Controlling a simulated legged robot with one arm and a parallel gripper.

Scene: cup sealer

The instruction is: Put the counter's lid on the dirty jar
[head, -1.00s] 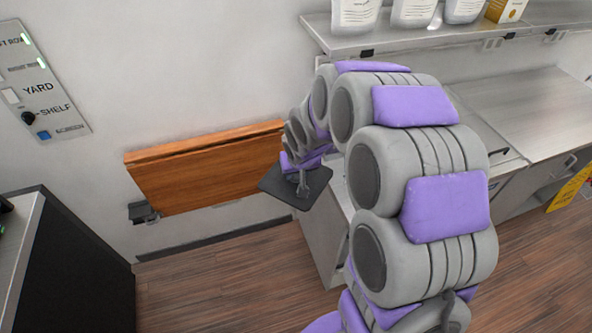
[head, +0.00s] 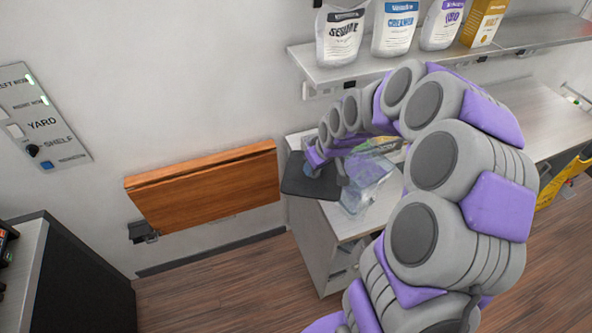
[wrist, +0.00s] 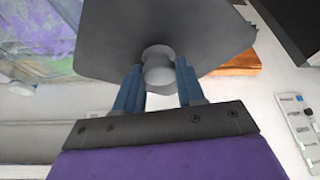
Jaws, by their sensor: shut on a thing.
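A dark grey, rounded-square lid (head: 305,186) with a round knob is in my gripper, off the counter's left end in the head view. In the wrist view the lid (wrist: 205,30) spans the top, and my gripper's (wrist: 158,78) two blue fingers are shut on either side of its grey knob (wrist: 158,64). A clear, box-like jar (head: 358,196) stands on the counter just right of the lid, partly hidden by my arm. A see-through, green-tinted shape, seemingly the jar, also shows at the wrist view's upper left (wrist: 40,45). I cannot make out whether it is dirty.
The metal counter (head: 545,115) runs right behind my arm. A shelf (head: 350,70) above it holds several pouches and a yellow box (head: 484,22). A folded wooden panel (head: 205,185) is on the wall at left. A dark-sided cabinet (head: 75,270) stands front left. Floor between is clear.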

